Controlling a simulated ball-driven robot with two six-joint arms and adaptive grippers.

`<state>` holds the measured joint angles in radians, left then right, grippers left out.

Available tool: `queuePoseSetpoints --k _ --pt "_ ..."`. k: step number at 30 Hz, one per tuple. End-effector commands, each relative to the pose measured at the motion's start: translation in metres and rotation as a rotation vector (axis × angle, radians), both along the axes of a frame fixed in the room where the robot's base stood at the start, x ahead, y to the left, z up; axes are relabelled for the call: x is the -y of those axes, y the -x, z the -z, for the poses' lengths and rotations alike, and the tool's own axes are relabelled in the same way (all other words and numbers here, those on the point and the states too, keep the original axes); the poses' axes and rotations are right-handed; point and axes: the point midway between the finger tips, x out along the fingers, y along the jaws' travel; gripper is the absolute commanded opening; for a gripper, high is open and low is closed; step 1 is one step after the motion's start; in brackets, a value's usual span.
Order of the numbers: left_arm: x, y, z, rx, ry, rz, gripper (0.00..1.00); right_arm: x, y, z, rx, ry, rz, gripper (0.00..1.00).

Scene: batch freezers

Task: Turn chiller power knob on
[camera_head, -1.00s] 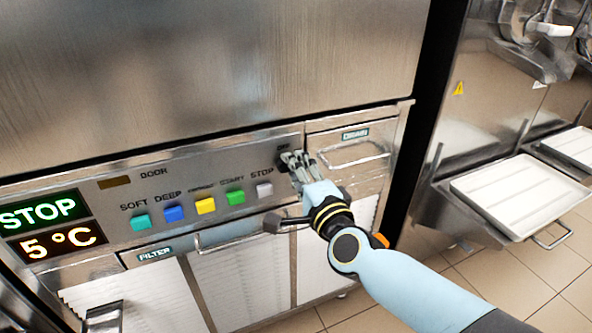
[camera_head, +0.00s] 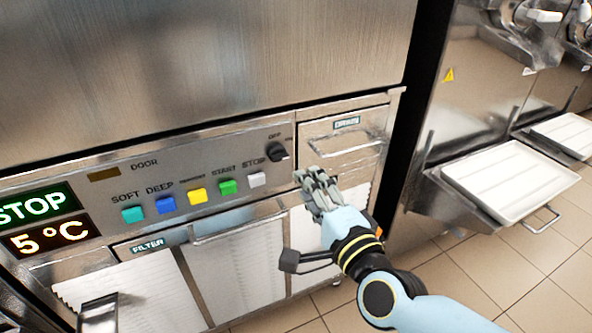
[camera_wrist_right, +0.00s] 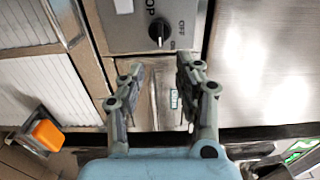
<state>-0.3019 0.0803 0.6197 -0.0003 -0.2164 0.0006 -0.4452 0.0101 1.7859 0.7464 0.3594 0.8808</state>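The black chiller power knob (camera_head: 278,151) sits at the right end of the steel control panel, with an OFF label above it. In the right wrist view the knob (camera_wrist_right: 159,31) shows a white mark at its lower end, while the OFF lettering is to its right. My right gripper (camera_head: 312,180) is to the lower right of the knob in the head view, apart from it. The right wrist view shows its two fingers (camera_wrist_right: 159,75) spread with nothing between them. My left gripper is in neither view.
Coloured buttons, including a green one (camera_head: 228,187), run left of the knob. A display (camera_head: 38,206) reads STOP and 5 °C. A drawer handle (camera_head: 345,145) is right of the knob. White trays (camera_head: 510,182) jut out at the right.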

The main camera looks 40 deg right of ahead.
Motion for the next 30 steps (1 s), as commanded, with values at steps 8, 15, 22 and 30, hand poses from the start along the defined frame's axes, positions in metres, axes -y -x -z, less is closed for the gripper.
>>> queuePoseSetpoints --k 8,15,22,30 --pt "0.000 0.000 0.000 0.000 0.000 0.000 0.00 -0.006 0.026 0.000 0.000 0.000 0.000 0.34" --pt "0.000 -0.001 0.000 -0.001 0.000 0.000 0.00 -0.006 0.027 0.000 0.000 0.000 0.000 0.34" --pt "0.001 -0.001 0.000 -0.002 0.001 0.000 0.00 -0.006 0.027 0.000 0.000 0.000 0.000 0.34" --pt "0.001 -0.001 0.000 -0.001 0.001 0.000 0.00 -0.006 0.015 0.040 -0.074 0.050 -0.031 0.34"
